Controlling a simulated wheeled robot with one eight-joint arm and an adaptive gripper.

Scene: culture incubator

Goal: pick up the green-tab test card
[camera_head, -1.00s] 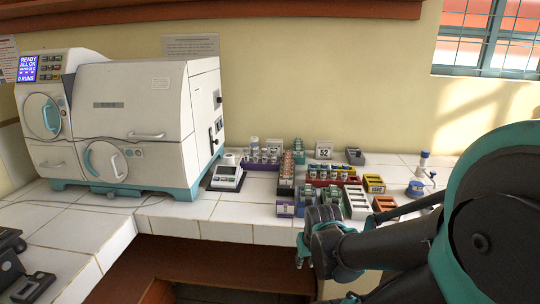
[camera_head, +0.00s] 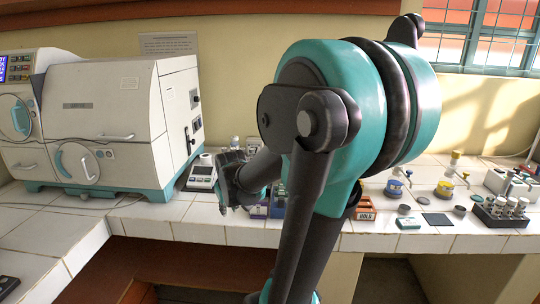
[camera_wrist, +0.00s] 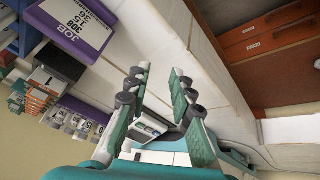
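No test card with a green tab can be made out for certain. A small flat item in white and green (camera_head: 408,223) lies near the counter's front edge, right of my arm; it is too small to identify. My gripper (camera_wrist: 160,76) is open and empty, its two fingers apart in the wrist view. In the head view my gripper (camera_head: 223,208) hangs at the counter's front edge, left of my arm and well away from that small item. My arm hides much of the middle of the counter.
A white incubator (camera_head: 105,125) stands at the left, with a small meter (camera_head: 202,177) beside it. Orange box (camera_head: 366,214), dark square pad (camera_head: 437,219) and vial rack (camera_head: 497,219) stand on the right. A purple labelled box (camera_wrist: 78,25) is near my gripper.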

